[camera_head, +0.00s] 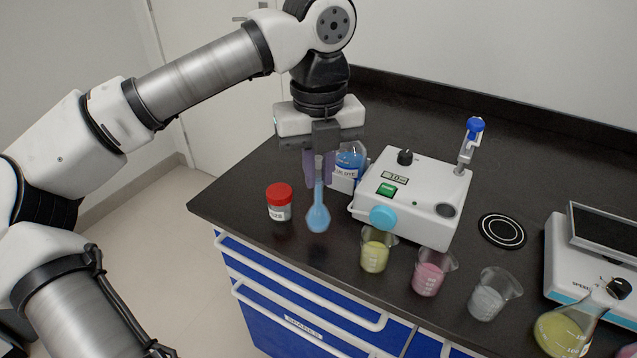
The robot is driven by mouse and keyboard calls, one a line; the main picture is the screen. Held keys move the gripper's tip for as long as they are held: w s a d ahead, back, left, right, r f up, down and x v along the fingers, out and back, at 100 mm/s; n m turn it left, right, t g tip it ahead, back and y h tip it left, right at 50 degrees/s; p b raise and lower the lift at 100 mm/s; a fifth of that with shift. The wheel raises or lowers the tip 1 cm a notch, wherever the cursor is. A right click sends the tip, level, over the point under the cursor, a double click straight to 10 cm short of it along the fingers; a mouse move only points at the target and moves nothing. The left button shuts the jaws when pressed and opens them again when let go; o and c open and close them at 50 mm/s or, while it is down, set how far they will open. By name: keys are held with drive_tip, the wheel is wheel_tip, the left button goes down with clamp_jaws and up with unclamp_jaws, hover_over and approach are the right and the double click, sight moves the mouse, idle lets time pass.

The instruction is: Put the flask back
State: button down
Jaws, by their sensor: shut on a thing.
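A small flask with a round light-blue bulb (318,218) and a long narrow neck hangs upright below my gripper (319,164). My gripper points down and is shut on the flask's neck. The bulb is over the left part of the dark bench top; I cannot tell whether it touches the surface. A white device (415,195) with a green display button, a light-blue knob and a black knob stands to the right of the flask. On its right corner rises a post with a blue-topped clamp (470,140).
A red-capped jar (279,202) stands just left of the flask. Beakers of yellow (375,253), pink (430,275) and clear (490,295) contents line the front. A yellow flask (562,332) and a white scale-like device (590,265) are at right.

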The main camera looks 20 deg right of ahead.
sight(319, 203)
drive_tip(key=shift+f, duration=1.65)
drive_tip(key=shift+f, duration=0.15)
drive_tip(key=c, duration=1.4)
unclamp_jaws()
drive_tip(key=shift+c, duration=0.2)
wheel_tip(319, 203, up, 13)
drive_tip(key=shift+f, duration=0.2)
